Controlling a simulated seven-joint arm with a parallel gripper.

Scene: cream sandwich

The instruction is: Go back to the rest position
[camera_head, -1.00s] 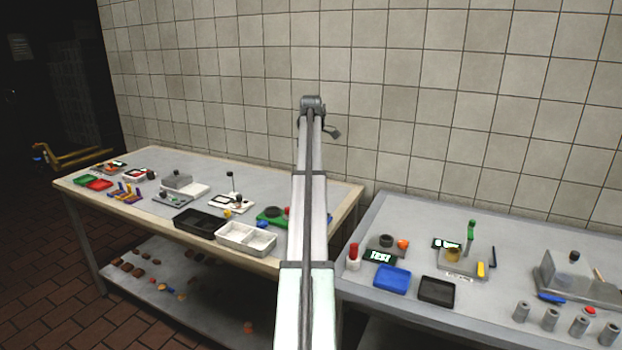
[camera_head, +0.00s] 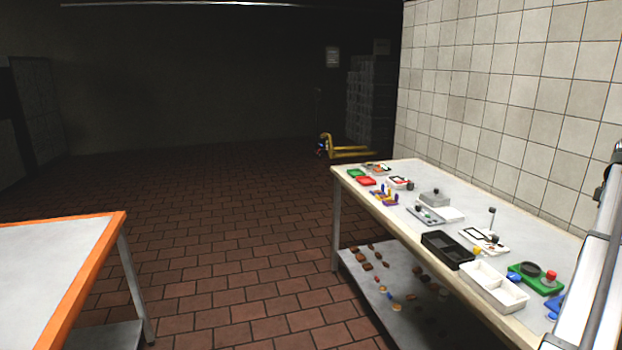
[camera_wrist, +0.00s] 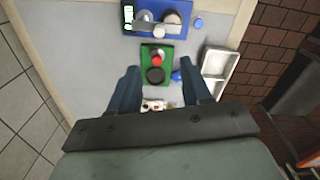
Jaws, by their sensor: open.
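My gripper (camera_wrist: 160,84) is open in the wrist view, its two dark fingers apart and pointing down over a light worktable (camera_wrist: 95,75). I see nothing gripped between the fingers. A green board (camera_wrist: 146,60) with a red knob and a black round part lies beyond the fingertips. A small red-and-white item (camera_wrist: 153,106) shows between the fingers, partly hidden by the gripper's dark bar. In the head view only a pale link of my arm shows at the right edge; the gripper is out of that picture.
The worktable (camera_head: 455,215) carries a black tray (camera_head: 447,250), a white two-part tray (camera_head: 492,287) and several small devices. Its lower shelf holds small items. An orange-edged table (camera_head: 65,297) stands at the left. Brick floor (camera_head: 235,255) lies open between them. A tiled wall (camera_head: 500,80) backs the worktable.

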